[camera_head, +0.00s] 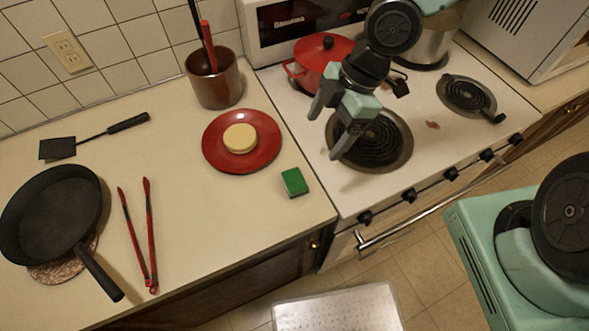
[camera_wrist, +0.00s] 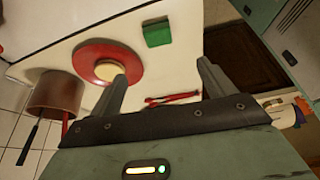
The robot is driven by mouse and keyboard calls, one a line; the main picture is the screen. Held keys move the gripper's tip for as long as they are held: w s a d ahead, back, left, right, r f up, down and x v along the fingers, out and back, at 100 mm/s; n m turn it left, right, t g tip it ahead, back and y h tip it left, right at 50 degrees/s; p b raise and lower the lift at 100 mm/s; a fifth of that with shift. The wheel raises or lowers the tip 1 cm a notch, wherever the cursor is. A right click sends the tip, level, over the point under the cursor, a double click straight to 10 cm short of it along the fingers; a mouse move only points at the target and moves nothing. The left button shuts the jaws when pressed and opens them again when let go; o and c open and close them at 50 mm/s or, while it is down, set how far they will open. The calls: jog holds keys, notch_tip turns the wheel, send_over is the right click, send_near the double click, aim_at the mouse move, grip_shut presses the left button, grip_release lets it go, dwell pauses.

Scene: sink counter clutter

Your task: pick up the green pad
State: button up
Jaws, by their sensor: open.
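The green pad (camera_head: 295,182) is a small dark-green block lying flat on the counter near its front right corner, just right of the red plate. It also shows in the wrist view (camera_wrist: 157,33), at the top beyond the fingertips. My gripper (camera_head: 325,128) hangs above the stove's front-left burner, to the right of the pad and higher than it. Its two fingers are spread apart with nothing between them, as the wrist view (camera_wrist: 163,75) also shows. The pad is apart from the fingers and fully visible.
A red plate (camera_head: 212,155) with a round yellowish item (camera_head: 240,138) lies left of the pad. A brown utensil pot (camera_head: 215,80) and red lidded pot (camera_head: 320,62) stand behind. Tongs (camera_head: 148,230), a black skillet (camera_head: 50,212) and a spatula (camera_head: 57,148) lie farther left.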

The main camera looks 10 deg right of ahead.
jog(key=b, duration=0.3)
send_over(295, 179)
jog(key=d, duration=0.2)
notch_tip(295, 179, down, 10)
jog(key=shift+w, duration=0.1)
jog(key=shift+w+p+x, duration=0.15)
jog(key=shift+p+x, duration=0.25)
jog(key=shift+x, duration=1.2)
jog(key=shift+w+p+x, duration=0.1)
jog(key=shift+p+x, duration=0.3)
jog(key=shift+x, duration=1.15)
jog(key=shift+s+d+f, duration=0.1)
jog(key=shift+d, duration=0.05)
jog(key=shift+c, duration=0.3)
jog(key=c, duration=1)
